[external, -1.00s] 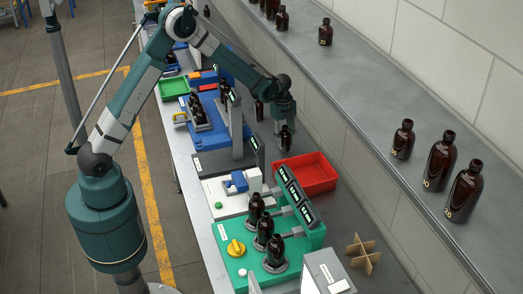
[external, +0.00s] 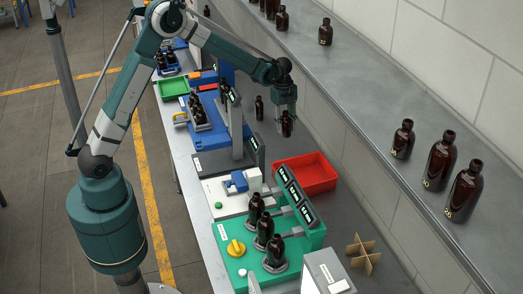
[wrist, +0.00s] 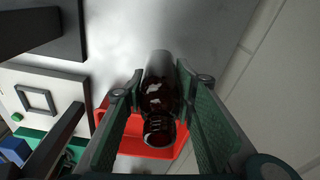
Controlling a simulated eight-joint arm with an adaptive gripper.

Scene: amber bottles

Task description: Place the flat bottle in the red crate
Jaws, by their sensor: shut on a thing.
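The flat bottle (external: 286,125) is dark amber and hangs upright in my gripper (external: 287,112) above the grey bench. In the wrist view my gripper (wrist: 157,103) has its two green-padded fingers on either side of the bottle (wrist: 160,83). The red crate (external: 325,184) is on the bench, nearer the camera than the held bottle, and its visible inside looks empty. In the wrist view the crate (wrist: 104,117) shows partly behind the bottle and fingers, and its far part is hidden.
Another amber bottle (external: 259,108) is left of my gripper. A green station (external: 238,262) with several bottles and displays is in front of the crate. A cardboard divider (external: 362,254) lies right of it. The wall ledge (external: 390,110) holds several bottles.

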